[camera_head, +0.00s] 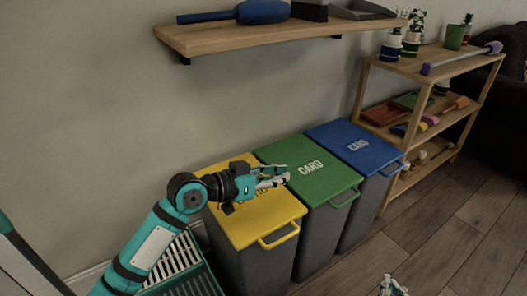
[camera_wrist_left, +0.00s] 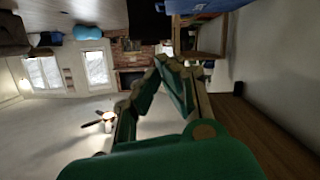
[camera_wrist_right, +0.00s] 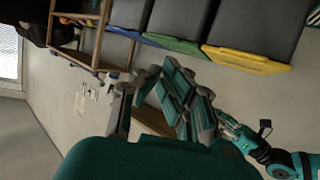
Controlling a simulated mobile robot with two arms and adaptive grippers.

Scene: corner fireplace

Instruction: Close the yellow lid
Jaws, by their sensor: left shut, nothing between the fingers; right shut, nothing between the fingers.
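The yellow lid (camera_head: 277,213) lies flat on top of its dark grey bin, the left one of three, with its handle loop at the front. It looks closed. It also shows at the upper right of the right wrist view (camera_wrist_right: 245,60). My left gripper (camera_head: 284,176) is shut and empty above the lids, over the border of yellow and green; my left arm hides part of the yellow lid and its lettering. I cannot tell whether it touches a lid. My right gripper (camera_head: 393,287) is shut and empty at the bottom edge of the head view, away from the bins.
The green lid (camera_head: 310,172) and blue lid (camera_head: 352,143) lie flat on the neighbouring bins. A wall shelf (camera_head: 260,35) hangs above. A wooden rack (camera_head: 415,66) stands right of the bins. A teal crate (camera_head: 195,275) sits left. The wooden floor (camera_head: 440,235) at front right is clear.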

